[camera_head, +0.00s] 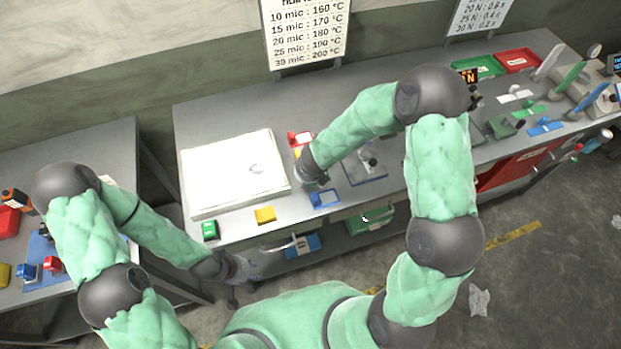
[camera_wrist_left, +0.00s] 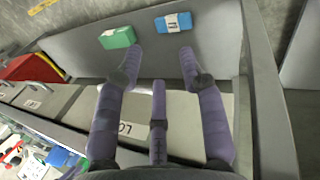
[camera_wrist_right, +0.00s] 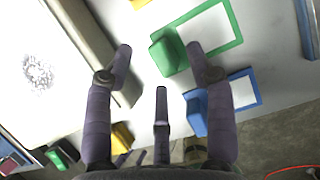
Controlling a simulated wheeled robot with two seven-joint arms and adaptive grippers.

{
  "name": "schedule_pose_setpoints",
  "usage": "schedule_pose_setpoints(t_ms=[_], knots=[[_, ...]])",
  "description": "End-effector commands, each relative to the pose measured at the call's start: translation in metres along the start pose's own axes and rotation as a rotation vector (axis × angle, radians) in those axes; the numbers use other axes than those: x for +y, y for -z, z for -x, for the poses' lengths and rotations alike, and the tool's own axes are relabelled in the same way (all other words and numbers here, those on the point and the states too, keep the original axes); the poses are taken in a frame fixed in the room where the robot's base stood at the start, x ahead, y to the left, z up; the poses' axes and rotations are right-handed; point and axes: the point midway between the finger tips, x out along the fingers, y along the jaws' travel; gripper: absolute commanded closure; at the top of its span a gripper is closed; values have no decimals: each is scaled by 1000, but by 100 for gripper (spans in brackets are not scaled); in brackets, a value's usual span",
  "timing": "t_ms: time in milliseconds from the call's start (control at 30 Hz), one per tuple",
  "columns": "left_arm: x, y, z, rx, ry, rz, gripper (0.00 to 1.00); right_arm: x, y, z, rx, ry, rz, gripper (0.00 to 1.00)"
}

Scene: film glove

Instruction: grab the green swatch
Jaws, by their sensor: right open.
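The green swatch (camera_wrist_right: 236,38), a green-edged white card with a green grip block at one end, lies on the bench top in the right wrist view. My right gripper (camera_wrist_right: 160,50) is open above it, with the block between the spread fingertips and nothing gripped. In the head view my right gripper (camera_head: 314,181) and forearm hide the green swatch. My left gripper (camera_head: 241,268) is low at the bench's front edge. The left wrist view shows its fingers (camera_wrist_left: 159,54) open and empty.
A blue swatch (camera_head: 325,198) lies just in front; red (camera_head: 300,138) and yellow (camera_head: 298,153) ones lie behind. A large white pad (camera_head: 235,172) is to the left. Green (camera_head: 210,231) and yellow (camera_head: 265,215) blocks sit at the front edge. Boxes (camera_wrist_left: 118,38) lie on the lower shelf.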

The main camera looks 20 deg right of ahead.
Motion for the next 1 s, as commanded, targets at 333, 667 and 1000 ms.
schedule_pose_setpoints(t_ms=[333,667,1000], knots=[[-2,0,-5,0,0,0,60,0,-1,-17,-2,0,0,44],[-2,0,-5,0,0,0,60,0,-1,-17,-1,0,0,98],[-2,0,-4,0,0,0,60,0,-1,-16,-1,0,0,99]])
